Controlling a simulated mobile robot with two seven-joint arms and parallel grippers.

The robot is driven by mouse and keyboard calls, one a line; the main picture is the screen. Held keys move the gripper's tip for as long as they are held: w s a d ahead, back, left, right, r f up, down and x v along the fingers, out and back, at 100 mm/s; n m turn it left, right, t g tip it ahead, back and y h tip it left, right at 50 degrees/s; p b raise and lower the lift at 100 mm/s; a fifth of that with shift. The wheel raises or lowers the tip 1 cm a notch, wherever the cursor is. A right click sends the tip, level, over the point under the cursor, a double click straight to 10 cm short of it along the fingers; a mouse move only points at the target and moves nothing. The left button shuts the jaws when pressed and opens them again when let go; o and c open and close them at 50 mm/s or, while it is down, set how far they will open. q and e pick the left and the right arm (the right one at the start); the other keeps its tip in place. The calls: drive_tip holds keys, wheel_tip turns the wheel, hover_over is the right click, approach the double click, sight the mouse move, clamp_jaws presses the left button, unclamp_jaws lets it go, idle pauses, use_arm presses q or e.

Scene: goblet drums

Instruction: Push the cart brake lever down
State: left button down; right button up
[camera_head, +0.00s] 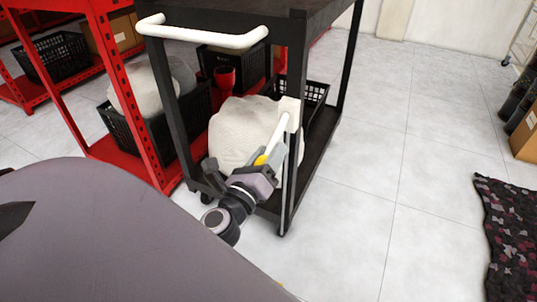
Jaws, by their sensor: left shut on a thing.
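The black cart (290,60) stands in front of me with a white push handle (205,38) at its top. On its near right post is a white bracket (289,105), and the white brake lever (280,130) slopes down and left from it. A thin white rod runs down the post below the bracket. My left gripper (269,156) is at the lower end of the lever, shut on it; the fingers partly hide the contact. My right gripper is out of view.
A large whitish sack-like object (238,128) and a black crate (313,95) sit on the cart's lower shelf. A red shelf rack (130,85) stands close on the left. The tiled floor (400,150) to the right is open, up to a dark patterned rug (510,225).

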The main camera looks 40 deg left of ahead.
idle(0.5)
use_arm(q)
drive_tip(key=c, duration=0.5)
unclamp_jaws()
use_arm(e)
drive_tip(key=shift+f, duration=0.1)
use_arm(q)
drive_tip(key=shift+s+f, duration=0.1)
drive_tip(key=shift+s, duration=0.15)
drive_tip(key=b+v, duration=0.2)
drive_tip(key=v, duration=0.1)
drive_tip(key=shift+f, duration=0.1)
drive_tip(key=v, duration=0.1)
drive_tip(key=b+v, duration=0.1)
drive_tip(key=v, duration=0.1)
drive_tip(key=shift+s+d, duration=0.15)
drive_tip(key=shift+s, duration=0.15)
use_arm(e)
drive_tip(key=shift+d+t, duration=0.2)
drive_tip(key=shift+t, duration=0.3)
